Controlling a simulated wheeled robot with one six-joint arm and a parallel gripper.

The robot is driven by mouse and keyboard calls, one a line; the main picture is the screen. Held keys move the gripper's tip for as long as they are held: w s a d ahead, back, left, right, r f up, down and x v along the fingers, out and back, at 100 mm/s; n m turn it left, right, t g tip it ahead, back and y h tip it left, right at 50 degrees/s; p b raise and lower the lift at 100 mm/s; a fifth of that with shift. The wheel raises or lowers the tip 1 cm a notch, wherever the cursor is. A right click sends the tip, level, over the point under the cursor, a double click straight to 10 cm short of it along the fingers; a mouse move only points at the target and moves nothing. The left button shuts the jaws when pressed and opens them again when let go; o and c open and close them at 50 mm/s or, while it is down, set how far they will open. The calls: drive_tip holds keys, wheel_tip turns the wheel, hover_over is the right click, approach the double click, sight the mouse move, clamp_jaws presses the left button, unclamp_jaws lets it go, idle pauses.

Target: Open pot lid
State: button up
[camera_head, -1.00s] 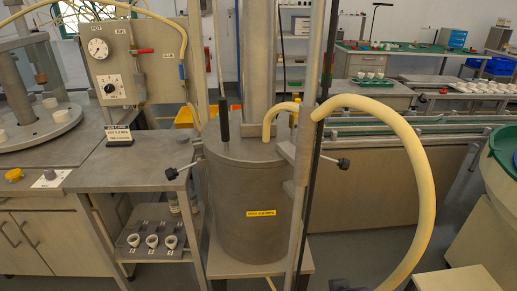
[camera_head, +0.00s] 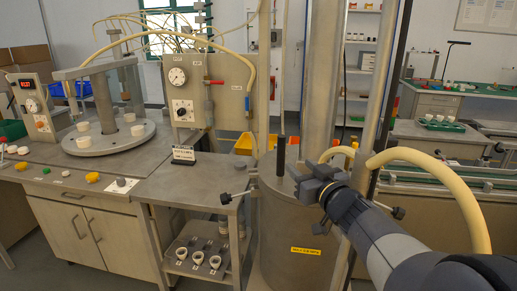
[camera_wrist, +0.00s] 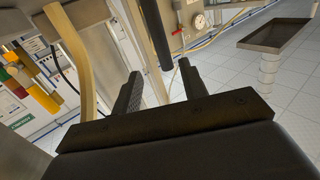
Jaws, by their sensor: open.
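The pot (camera_head: 285,250) is a tall grey metal cylinder with a yellow label, standing on a low stand. Its flat grey lid (camera_head: 268,185) is on top, partly hidden by my arm. A black upright handle (camera_head: 281,155) rises near the lid's left side. My gripper (camera_head: 297,182) is open and empty, over the lid just right of the handle. In the wrist view, a black rod (camera_wrist: 155,35), apparently this handle, shows beyond and between the open fingers of my gripper (camera_wrist: 160,70). I cannot tell the gap in depth.
A yellow hose (camera_head: 470,200) curves behind my arm. Metal posts (camera_head: 380,90) stand behind the pot, with black-knobbed clamps (camera_head: 226,198) at its sides. A grey bench (camera_head: 190,180) stands left, with white cups (camera_head: 198,258) on its lower shelf. A gauge panel (camera_head: 205,90) stands behind.

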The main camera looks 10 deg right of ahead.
sight(283, 152)
drive_tip(key=x, duration=1.1)
drive_tip(key=shift+a, duration=0.2)
drive_tip(key=shift+c, duration=0.2)
clamp_jaws()
